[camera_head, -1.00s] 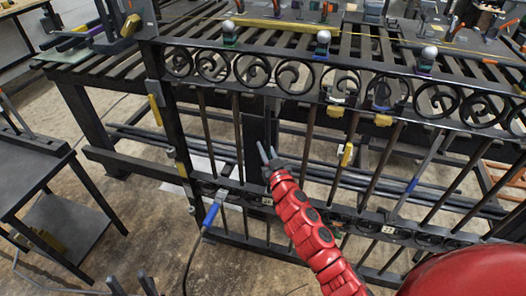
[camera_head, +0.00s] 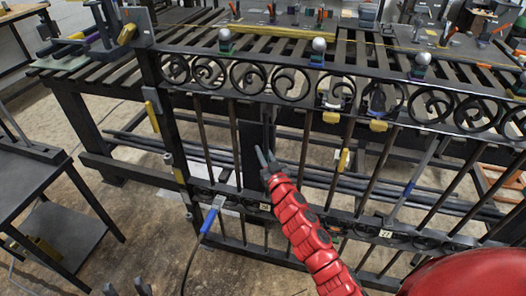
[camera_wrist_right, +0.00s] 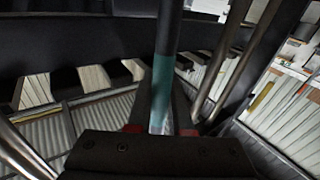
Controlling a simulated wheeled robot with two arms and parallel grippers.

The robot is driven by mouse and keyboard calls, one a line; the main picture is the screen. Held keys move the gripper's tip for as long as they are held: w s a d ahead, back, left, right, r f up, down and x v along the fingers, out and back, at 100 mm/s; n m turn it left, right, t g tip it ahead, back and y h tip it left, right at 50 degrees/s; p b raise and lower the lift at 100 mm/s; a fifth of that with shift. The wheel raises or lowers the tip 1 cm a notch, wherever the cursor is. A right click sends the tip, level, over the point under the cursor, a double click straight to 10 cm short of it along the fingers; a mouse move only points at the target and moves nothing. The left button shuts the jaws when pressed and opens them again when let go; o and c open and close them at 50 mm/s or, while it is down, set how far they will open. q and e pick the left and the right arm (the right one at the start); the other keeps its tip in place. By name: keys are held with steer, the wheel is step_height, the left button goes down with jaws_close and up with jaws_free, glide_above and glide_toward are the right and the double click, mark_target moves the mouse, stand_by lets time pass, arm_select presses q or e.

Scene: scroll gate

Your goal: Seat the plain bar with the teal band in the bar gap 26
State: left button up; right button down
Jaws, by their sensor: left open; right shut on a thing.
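The plain bar with the teal band (camera_wrist_right: 162,78) stands between the jaws of my right gripper (camera_wrist_right: 162,125) in the right wrist view. In the head view my right gripper (camera_head: 266,158) is at the gate's middle, in the wide space between two upright bars; the teal band cannot be made out there. A small label (camera_head: 265,207) sits on the gate's lower rail below it, too small to read. Whether the held bar touches either rail is hidden. My left gripper (camera_head: 127,288) is open and empty at the bottom left, partly cut off by the frame edge.
The gate's scroll rail (camera_head: 290,80) runs across above the gripper, with upright bars on both sides. A blue-handled tool (camera_head: 209,219) hangs at the lower rail. A dark side table (camera_head: 40,165) stands at the left. Bare floor shows between table and gate.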

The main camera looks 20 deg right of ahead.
steer(key=shift+f+b, duration=0.95)
steer(key=shift+f, duration=0.05)
stand_by(0.8)
steer(key=shift+w+d+g+p, duration=0.15)
steer(key=shift+w+d+p, duration=0.25)
steer(key=shift+p, duration=0.7)
steer(key=shift+w+d+g+p, duration=0.2)
steer(key=shift+w+p, duration=0.35)
steer(key=shift+p, duration=0.5)
stand_by(0.6)
steer(key=c, duration=0.7)
jaws_free()
steer(key=shift+c, duration=0.2)
steer(key=s, duration=1.7)
steer(key=shift+s+d, duration=0.2)
steer(key=shift+d, duration=0.05)
